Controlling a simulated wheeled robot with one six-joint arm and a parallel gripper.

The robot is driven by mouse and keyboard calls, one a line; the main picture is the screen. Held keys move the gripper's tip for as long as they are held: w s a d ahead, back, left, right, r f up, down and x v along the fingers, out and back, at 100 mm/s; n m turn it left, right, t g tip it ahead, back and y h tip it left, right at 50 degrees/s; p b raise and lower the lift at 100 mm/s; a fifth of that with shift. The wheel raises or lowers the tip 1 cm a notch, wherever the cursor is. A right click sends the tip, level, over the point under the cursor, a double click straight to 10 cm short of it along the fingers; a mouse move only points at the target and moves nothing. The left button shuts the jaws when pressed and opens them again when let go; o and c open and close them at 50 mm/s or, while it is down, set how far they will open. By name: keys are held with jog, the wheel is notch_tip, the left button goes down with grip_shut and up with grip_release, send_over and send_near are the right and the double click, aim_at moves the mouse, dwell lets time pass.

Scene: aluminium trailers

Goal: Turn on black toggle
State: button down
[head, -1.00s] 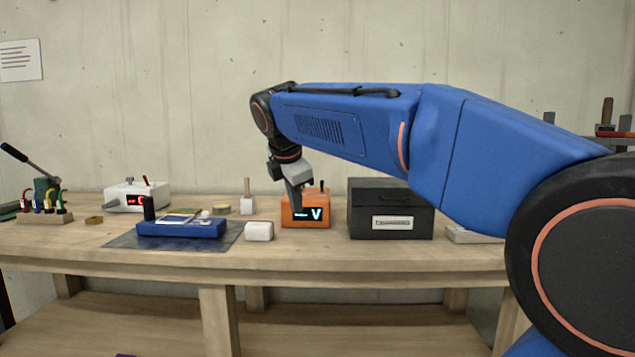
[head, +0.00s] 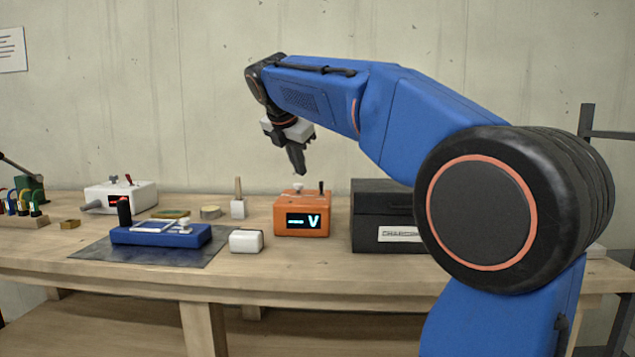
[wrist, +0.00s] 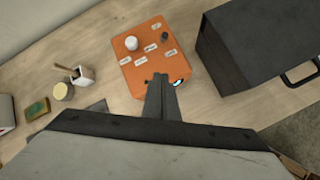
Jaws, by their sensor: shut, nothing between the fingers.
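The black toggle (head: 321,187) stands upright at the right of the top of an orange box (head: 302,219) with a lit display. In the wrist view the toggle (wrist: 165,37) is a small dark stub near the box's edge, beside a white knob (wrist: 131,43) and several labels on the orange top (wrist: 136,78). My gripper (head: 301,172) is shut and empty. It points down above the box, left of the toggle and apart from it. In the wrist view its fingers (wrist: 160,80) overlap the box's display side.
A black case (head: 376,238) stands close to the right of the orange box. Bare bench lies in front of the orange box.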

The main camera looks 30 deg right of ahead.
aim_at(321, 189)
jog(key=x, duration=0.9)
jog(key=shift+d+f, duration=0.1)
jog(key=shift+f, duration=0.1)
jog(key=d, duration=0.1)
jog(key=w, duration=0.1)
jog(key=d, duration=0.1)
jog(key=shift+w+d+r, duration=0.15)
jog(key=shift+d+r, duration=0.15)
jog(key=shift+d, duration=0.05)
jog(key=shift+w+d+r, duration=0.2)
jog(key=shift+d, duration=0.35)
